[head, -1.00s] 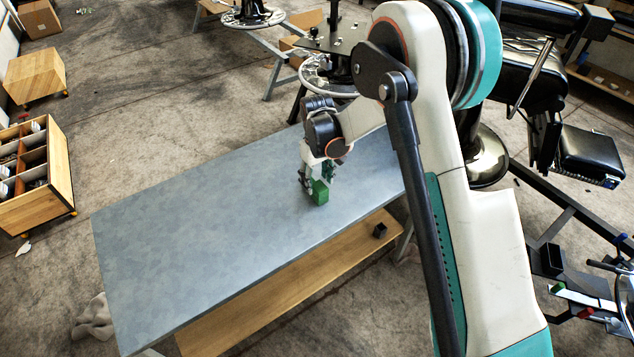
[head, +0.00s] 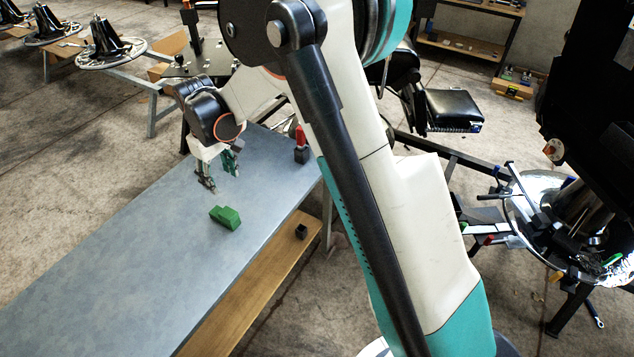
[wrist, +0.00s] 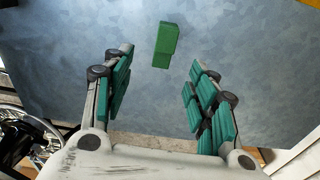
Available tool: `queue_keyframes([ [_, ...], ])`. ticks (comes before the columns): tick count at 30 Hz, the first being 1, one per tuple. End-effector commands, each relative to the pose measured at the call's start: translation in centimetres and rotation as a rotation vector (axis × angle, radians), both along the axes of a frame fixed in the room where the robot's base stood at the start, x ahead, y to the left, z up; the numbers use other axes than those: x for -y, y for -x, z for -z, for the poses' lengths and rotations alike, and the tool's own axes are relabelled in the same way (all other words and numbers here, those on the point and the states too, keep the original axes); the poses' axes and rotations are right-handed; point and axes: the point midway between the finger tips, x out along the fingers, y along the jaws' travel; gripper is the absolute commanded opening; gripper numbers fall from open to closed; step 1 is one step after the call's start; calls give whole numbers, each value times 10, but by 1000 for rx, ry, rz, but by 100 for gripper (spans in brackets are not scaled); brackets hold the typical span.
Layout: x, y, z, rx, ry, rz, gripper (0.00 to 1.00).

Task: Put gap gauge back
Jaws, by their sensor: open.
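A green block (head: 225,217) lies on the blue-grey bench top (head: 130,240); I cannot tell for sure whether it is the gap gauge. It has a lower part at one end. My gripper (head: 221,180) is open and empty, just beyond the block and apart from it. In the wrist view the green block (wrist: 165,45) lies ahead of the spread green finger pads, between their lines. A small red-topped black object (head: 301,146) stands upright near the bench's far right edge.
A wooden shelf below the bench holds a small black block (head: 301,231). A round metal tray (head: 545,205) with tools is at the right, near a black padded footrest (head: 453,108). Most of the bench top is clear.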

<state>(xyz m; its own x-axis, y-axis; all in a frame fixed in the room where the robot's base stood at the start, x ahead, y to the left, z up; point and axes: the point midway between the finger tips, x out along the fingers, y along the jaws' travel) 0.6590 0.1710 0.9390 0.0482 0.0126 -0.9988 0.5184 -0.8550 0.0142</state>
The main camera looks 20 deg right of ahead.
Motion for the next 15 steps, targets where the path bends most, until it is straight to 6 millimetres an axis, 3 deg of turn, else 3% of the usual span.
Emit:
queue_keyframes([
  [1, 9, 8, -18, 18, -5, 20, 53],
  [6, 38, 35, -71, 87, -26, 89, 53],
  [15, 84, 98, -141, 210, -63, 209, 53],
])
